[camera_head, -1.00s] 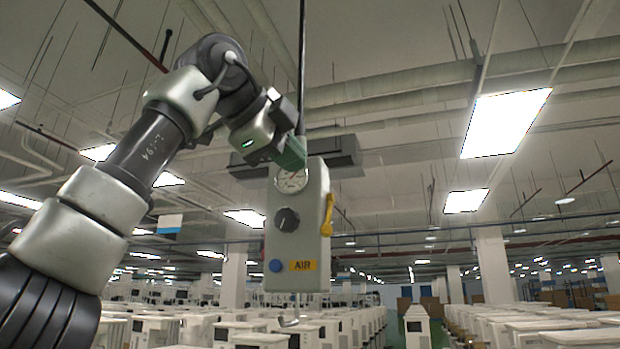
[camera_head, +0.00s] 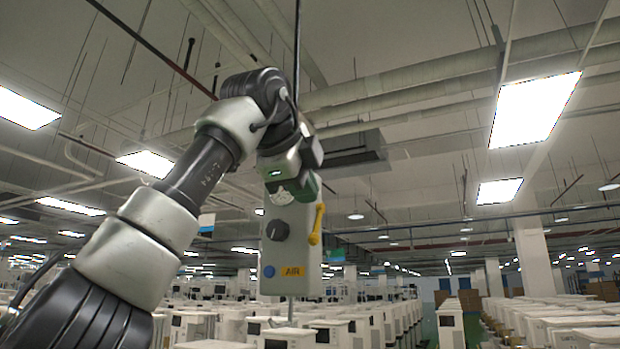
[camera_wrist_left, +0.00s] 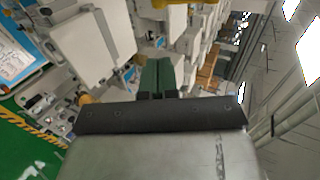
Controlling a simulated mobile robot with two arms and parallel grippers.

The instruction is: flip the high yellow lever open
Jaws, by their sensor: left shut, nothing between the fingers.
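A pale grey box (camera_head: 290,248) hangs from a rod, with a black dial, a blue button and a yellow AIR label on its front. The yellow lever (camera_head: 317,224) is on its right side, lying nearly upright along it. My left arm crosses in from the left, and its green-fingered gripper (camera_head: 307,187) is shut and empty. In the head view it is over the top of the box, just above the lever. The left wrist view shows the green fingers (camera_wrist_left: 157,76) together. My right gripper is out of view.
Rows of white carts (camera_head: 375,322) fill the floor below and behind. A dark ceiling unit (camera_head: 352,152) shows behind the gripper. The air to the right of the lever looks clear in the head view.

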